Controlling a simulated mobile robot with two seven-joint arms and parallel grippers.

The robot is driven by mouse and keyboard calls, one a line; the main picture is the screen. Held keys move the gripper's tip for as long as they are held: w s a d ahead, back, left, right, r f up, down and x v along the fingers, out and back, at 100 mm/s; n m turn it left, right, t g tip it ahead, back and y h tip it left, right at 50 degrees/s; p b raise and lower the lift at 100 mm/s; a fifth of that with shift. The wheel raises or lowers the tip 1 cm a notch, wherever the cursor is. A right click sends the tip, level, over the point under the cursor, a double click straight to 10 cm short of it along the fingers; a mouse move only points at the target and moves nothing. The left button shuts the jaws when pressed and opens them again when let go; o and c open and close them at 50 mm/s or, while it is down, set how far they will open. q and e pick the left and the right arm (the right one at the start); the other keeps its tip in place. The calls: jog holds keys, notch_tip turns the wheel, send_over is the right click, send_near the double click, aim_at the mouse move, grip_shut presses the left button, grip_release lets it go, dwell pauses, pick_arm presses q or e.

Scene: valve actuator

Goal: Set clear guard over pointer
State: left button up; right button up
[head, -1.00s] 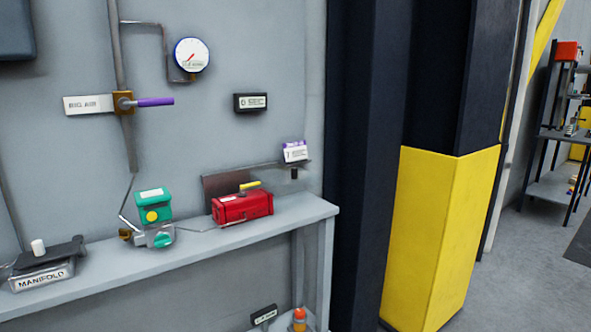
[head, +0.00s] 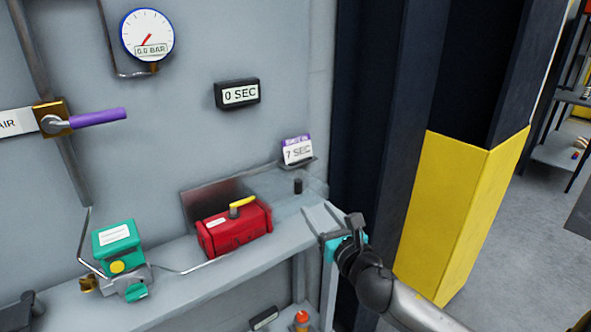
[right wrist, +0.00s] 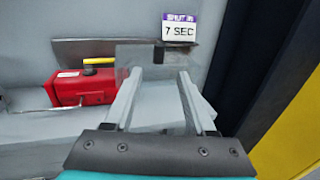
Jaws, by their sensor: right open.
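The red actuator (head: 234,232) sits on the shelf, with the yellow pointer (head: 241,202) on top. Both also show in the right wrist view, the actuator (right wrist: 82,88) at left and the pointer (right wrist: 99,60) above it. The clear guard (head: 280,200) is a faint see-through piece right of the actuator, with a dark knob (head: 297,186). In the right wrist view the guard (right wrist: 143,60) stands just beyond my fingertips. My right gripper (head: 318,207) is open and empty at the shelf's right end, close to the guard; contact is unclear. My left gripper is out of view.
A tag reading 7 SEC (head: 298,150) stands behind the guard. A green-topped valve unit (head: 118,245) is left of the actuator on the shelf (head: 180,262). A dark column with a yellow lower part (head: 450,205) stands close right of my right arm.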

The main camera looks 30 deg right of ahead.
aim_at(297, 181)
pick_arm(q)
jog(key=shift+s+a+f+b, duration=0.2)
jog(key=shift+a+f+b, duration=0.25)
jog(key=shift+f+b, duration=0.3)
pick_arm(e)
jog(key=w, duration=0.5)
jog(key=w+d, duration=0.1)
jog(key=w, duration=0.4)
jog(key=w+d, duration=0.1)
jog(key=w, duration=0.3)
jog(key=shift+w+d+r, duration=0.25)
jog(key=shift+w+r, duration=0.05)
jog(key=shift+w, duration=0.1)
grip_shut()
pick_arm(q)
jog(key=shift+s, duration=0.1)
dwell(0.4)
